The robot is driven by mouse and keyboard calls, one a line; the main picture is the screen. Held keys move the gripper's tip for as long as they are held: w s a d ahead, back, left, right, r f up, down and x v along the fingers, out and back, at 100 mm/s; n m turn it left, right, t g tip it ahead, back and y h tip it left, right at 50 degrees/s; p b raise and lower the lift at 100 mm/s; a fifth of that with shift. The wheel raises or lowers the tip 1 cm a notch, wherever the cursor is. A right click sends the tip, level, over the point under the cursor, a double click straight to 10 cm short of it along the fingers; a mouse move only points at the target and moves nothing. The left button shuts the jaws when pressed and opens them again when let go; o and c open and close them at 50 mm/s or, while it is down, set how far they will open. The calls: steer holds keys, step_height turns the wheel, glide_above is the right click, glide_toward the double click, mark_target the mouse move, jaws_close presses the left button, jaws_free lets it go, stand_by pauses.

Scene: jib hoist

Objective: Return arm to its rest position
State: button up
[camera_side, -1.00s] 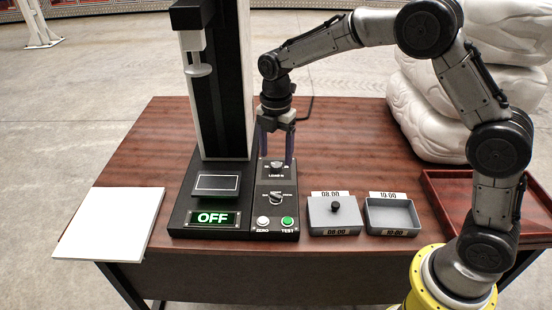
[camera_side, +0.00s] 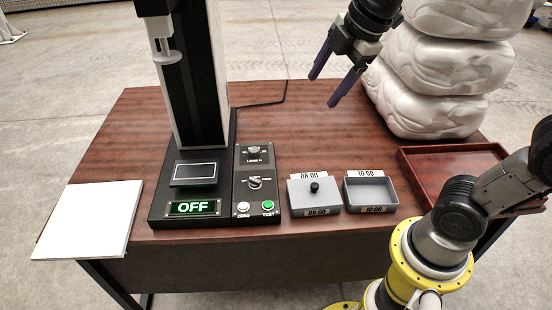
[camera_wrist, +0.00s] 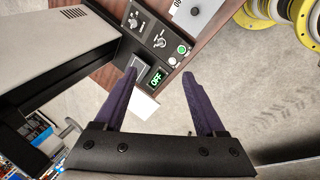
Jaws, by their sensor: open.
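My gripper (camera_side: 335,88) is open and empty, raised above the back right of the wooden table (camera_side: 300,130), to the right of the black test machine (camera_side: 200,90). Its two dark purple fingers stand apart and touch nothing. In the wrist view, my gripper (camera_wrist: 160,95) shows both fingers spread, with the machine's lit "OFF" display (camera_wrist: 157,78) beyond them. The control panel (camera_side: 258,185) has knobs and a white and a green button.
A grey lidded box (camera_side: 314,196) and an open grey box (camera_side: 371,192) stand right of the panel. A red-brown tray (camera_side: 450,170) is at the right. White stacked sacks (camera_side: 435,65) rise behind it. A white board (camera_side: 88,220) lies at the left.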

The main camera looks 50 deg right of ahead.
steer(key=s+f+m, duration=0.3)
steer(key=s+m, duration=0.3)
steer(key=m, duration=0.1)
steer(key=s+f+m, duration=0.3)
steer(key=s+m, duration=0.4)
steer(key=shift+s+d+f+m+t, duration=0.25)
steer(key=shift+d+m+t, duration=0.05)
steer(key=shift+d+t, duration=0.15)
